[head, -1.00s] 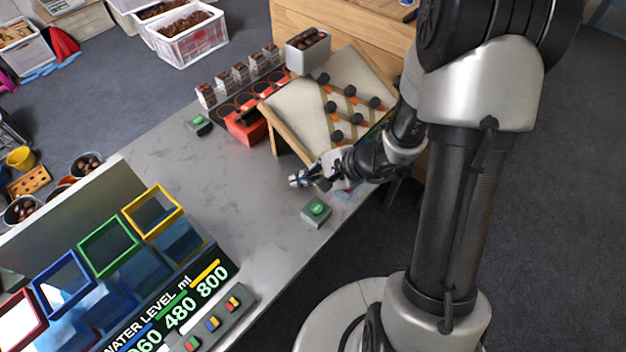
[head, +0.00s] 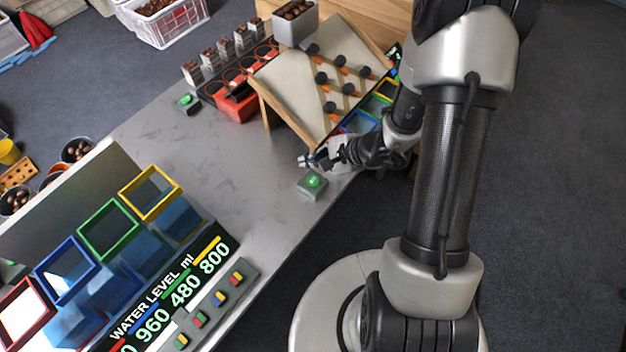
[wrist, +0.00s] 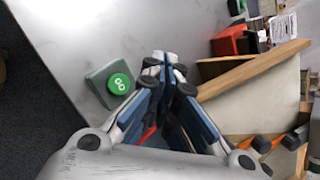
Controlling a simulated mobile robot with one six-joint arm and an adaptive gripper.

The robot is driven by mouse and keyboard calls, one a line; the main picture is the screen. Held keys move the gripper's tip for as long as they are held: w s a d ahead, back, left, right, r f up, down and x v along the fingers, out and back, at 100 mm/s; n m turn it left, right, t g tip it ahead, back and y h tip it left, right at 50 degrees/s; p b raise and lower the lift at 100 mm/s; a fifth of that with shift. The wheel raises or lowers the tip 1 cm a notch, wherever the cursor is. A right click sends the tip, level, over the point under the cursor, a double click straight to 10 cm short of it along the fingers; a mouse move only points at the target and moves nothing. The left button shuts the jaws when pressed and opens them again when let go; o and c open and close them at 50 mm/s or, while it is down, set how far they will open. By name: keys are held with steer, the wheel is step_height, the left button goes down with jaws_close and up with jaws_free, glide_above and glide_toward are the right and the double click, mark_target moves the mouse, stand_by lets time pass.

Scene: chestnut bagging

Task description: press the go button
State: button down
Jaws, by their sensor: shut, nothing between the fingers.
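The go button is a green round cap (head: 313,181) on a grey box near the table's right edge. In the wrist view the green cap marked GO (wrist: 119,84) is left of the fingertips, apart from them. My gripper (head: 305,160) is shut and empty, just above and behind the button in the head view. It also shows in the wrist view (wrist: 165,62), its fingertips together over bare table beside the button's box.
A tilted board with dark pegs (head: 300,95) stands close behind my gripper; its wooden edge is near in the wrist view (wrist: 250,70). A second green button (head: 187,99) sits at the far left. A water level panel (head: 185,285) is in front. The table middle (head: 215,150) is clear.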

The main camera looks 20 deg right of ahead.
steer(key=b, duration=0.4)
glide_above(312, 183)
step_height(312, 183, down, 6)
steer(key=shift+f, duration=0.15)
steer(key=shift+f+b, duration=0.4)
steer(key=shift+b, duration=0.1)
steer(key=shift+f, duration=0.2)
stand_by(0.6)
steer(key=shift+f+b, duration=0.25)
steer(key=shift+b, duration=0.45)
steer(key=shift+f+b, duration=0.35)
steer(key=shift+b, duration=0.2)
stand_by(0.3)
stand_by(0.3)
steer(key=shift+r+p, duration=0.35)
steer(key=shift+r, duration=0.5)
steer(key=shift+r+p, duration=1.55)
steer(key=shift+r, duration=0.95)
